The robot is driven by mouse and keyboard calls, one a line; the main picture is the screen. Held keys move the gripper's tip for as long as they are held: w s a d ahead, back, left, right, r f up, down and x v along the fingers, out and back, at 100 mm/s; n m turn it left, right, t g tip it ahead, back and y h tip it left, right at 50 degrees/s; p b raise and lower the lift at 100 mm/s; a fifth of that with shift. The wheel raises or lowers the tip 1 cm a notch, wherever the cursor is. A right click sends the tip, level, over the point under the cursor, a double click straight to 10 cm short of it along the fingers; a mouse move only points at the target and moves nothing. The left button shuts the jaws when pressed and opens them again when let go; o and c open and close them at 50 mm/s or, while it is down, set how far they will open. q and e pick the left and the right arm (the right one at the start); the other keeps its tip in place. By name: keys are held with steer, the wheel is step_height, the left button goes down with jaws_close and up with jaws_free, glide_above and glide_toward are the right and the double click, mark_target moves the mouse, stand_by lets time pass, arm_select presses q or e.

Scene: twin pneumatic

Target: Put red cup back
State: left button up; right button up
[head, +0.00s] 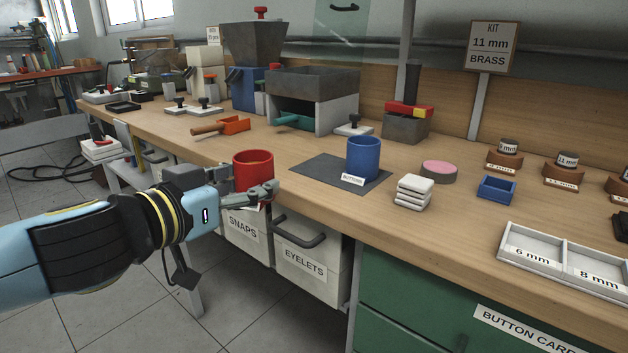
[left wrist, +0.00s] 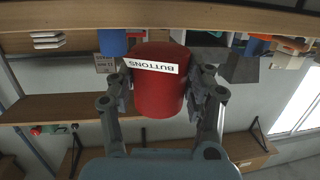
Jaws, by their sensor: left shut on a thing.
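A red cup (head: 253,170) is held by my left gripper (head: 250,192) at the front edge of the bench. In the left wrist view the cup (left wrist: 158,95) sits between the two fingers of the gripper (left wrist: 163,84), with a white BUTTONS label (left wrist: 153,67) on it. I cannot tell whether its bottom touches the bench. A blue cup (head: 363,157) with a BUTTONS label stands upright on a dark mat (head: 318,171), to the right of the red cup. My right gripper is not in view.
White stacked blocks (head: 414,190), a pink-topped round tin (head: 438,171) and a small blue tray (head: 496,188) stand right of the mat. An orange scoop (head: 232,125) lies behind the red cup. SNAPS and EYELETS bins (head: 305,262) hang below the bench edge.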

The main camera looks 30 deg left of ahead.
arm_select(q)
steer(key=shift+w+a+f, duration=0.15)
steer(key=shift+w+f, duration=0.05)
steer(key=shift+w, duration=0.2)
steer(key=b, duration=0.4)
glide_toward(313, 164)
steer(key=w, duration=0.1)
steer(key=w+r, duration=0.1)
steer(key=w, duration=0.1)
steer(key=w+r, duration=0.1)
steer(key=shift+w+a, duration=0.15)
steer(key=shift+w, duration=0.05)
steer(key=shift+w+r, duration=0.1)
steer(key=shift+w, duration=0.55)
steer(key=w+b, duration=0.1)
steer(key=w, duration=0.3)
steer(key=shift+a+b, duration=0.15)
steer(key=shift+b, duration=0.15)
steer(key=shift+f, duration=0.45)
steer(key=shift+s+r, duration=0.1)
steer(key=shift+r, duration=0.1)
steer(key=o, duration=0.8)
steer(key=shift+f, duration=0.1)
steer(key=o, duration=0.4)
